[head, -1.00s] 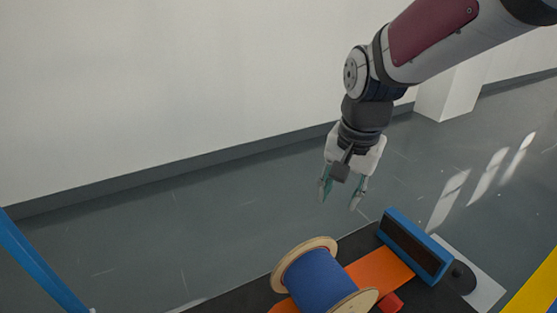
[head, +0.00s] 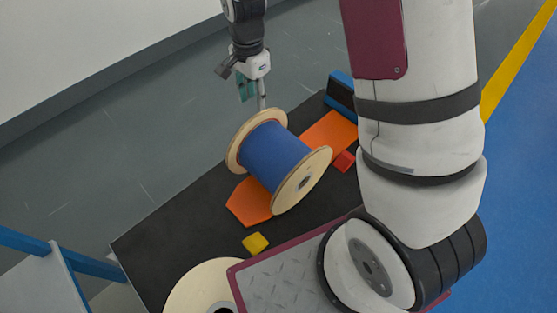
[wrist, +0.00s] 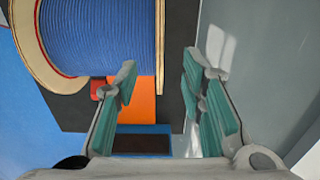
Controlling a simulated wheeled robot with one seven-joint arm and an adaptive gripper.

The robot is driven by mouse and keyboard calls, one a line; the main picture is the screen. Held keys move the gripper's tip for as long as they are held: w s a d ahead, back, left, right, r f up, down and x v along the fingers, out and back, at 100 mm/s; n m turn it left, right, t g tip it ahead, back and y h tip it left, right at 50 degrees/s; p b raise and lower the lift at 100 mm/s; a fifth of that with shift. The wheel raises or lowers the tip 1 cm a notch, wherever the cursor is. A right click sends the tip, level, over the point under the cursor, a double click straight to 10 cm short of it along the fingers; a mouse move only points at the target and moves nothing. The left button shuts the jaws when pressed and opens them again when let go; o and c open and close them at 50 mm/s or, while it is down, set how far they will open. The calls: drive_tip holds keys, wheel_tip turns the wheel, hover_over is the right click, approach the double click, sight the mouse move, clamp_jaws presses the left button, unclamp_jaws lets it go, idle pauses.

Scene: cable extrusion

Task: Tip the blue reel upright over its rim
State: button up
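The blue reel (head: 272,155) has pale wooden end discs and lies on its side, axle roughly level, across an orange strip on a black table top. My gripper (head: 255,98) is just above the rim of the reel's far-left disc in the head view. In the wrist view my gripper (wrist: 158,78) is open, with the edge of that disc (wrist: 160,45) lined up between its two fingers. Contact with the rim cannot be told. The wrist view also shows the blue winding (wrist: 95,35) at upper left, with the other disc beyond it.
The black table (head: 165,225) carries the orange strip (head: 250,203), a yellow block (head: 255,243), a red block (head: 344,161) and a blue box (head: 341,92). A pale disc (head: 185,290) lies at the front. My arm covers the table's right side.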

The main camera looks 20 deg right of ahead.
sight(256, 117)
drive_tip(key=shift+f+b, duration=2.75)
drive_tip(key=shift+f, duration=1.7)
drive_tip(key=shift+f, duration=0.1)
clamp_jaws()
drive_tip(key=shift+s+f, duration=0.1)
drive_tip(key=shift+s, duration=0.15)
